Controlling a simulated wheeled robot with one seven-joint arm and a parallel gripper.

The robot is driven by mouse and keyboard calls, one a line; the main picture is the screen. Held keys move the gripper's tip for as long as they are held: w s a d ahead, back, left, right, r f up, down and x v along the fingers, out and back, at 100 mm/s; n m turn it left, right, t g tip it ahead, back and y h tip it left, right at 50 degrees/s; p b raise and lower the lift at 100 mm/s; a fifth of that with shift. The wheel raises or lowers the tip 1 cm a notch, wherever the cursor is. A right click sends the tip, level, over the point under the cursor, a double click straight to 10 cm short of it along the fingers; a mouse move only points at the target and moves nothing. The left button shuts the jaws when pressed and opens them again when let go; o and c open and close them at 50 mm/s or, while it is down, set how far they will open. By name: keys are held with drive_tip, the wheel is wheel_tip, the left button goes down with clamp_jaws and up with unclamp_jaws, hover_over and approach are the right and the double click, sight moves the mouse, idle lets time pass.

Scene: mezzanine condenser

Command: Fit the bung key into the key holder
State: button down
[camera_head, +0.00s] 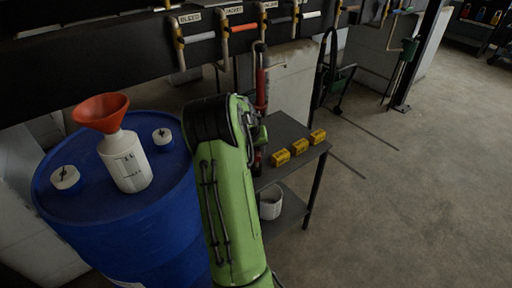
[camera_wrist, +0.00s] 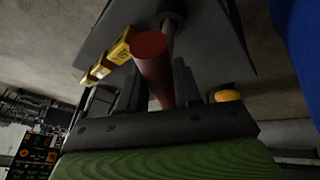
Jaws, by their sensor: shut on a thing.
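In the wrist view my gripper (camera_wrist: 160,80) is shut on a red cylindrical handle, which I take for the bung key (camera_wrist: 151,46). Its round red end faces the camera, between the two dark fingers. A grey rod shows just beyond the handle and runs to a dark round piece (camera_wrist: 173,15) over the grey table. I cannot tell whether this piece is the key holder, or whether the rod touches it. In the head view my green arm hides most of the gripper, near the table's left side.
The grey table (camera_head: 286,132) carries several yellow blocks (camera_head: 299,147) on its right. A white bucket (camera_head: 270,204) sits on its lower shelf. A blue drum (camera_head: 150,235) with a white bottle (camera_head: 126,165) and red funnel (camera_head: 101,112) stands left. Open floor lies right.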

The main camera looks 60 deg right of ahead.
drive_tip(key=shift+f, duration=0.3)
drive_tip(key=c, duration=0.7)
unclamp_jaws()
drive_tip(key=shift+r, duration=0.1)
drive_tip(key=p+v, duration=0.4)
drive_tip(key=v, duration=1.1)
drive_tip(key=shift+r, duration=0.3)
drive_tip(key=shift+a, duration=0.15)
